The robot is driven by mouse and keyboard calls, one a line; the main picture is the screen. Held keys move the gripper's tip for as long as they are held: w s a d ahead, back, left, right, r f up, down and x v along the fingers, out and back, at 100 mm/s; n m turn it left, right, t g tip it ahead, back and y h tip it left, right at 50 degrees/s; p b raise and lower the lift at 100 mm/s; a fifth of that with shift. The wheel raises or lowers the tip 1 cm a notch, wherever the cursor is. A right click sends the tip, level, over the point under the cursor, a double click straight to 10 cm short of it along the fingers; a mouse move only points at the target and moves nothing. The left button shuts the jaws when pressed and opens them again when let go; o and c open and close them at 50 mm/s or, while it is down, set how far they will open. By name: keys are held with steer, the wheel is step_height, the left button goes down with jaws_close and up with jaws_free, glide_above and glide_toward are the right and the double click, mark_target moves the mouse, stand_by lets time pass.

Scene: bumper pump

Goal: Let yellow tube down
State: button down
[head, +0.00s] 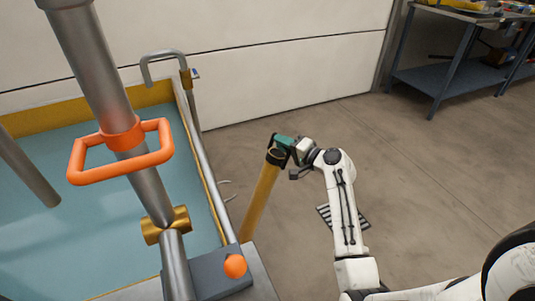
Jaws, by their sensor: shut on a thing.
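The yellow tube (261,201) is in the middle of the head view. It leans slightly, with its top end up and to the right. Its lower end passes out of sight behind the grey block beside the pool. My gripper (281,149) is at the dark top end of the tube and is shut on it. A green part shows at the grip. The fingertips are small here and partly hidden by the tube top.
A blue-floored pool (206,158) with a yellow rim fills the left. A grey metal post with an orange handle (121,152) stands in front of it. An orange ball (235,266) sits on a grey block (213,275). A workbench (462,45) stands back right. Concrete floor right of the tube is mostly clear.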

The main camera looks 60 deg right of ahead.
steer(key=shift+m+y, duration=0.3)
steer(key=shift+m, duration=0.1)
steer(key=shift+s+d+f+b, duration=0.55)
steer(key=shift+s+d, duration=0.1)
steer(key=shift+d, duration=0.15)
steer(key=shift+s+d+f+b, duration=0.4)
steer(key=shift+s+d+f, duration=0.2)
steer(key=shift+d, duration=0.2)
steer(key=c, duration=1.5)
jaws_free()
steer(key=shift+s, duration=0.1)
steer(key=o, duration=0.4)
steer(key=shift+r, duration=0.25)
steer(key=shift+s, duration=0.1)
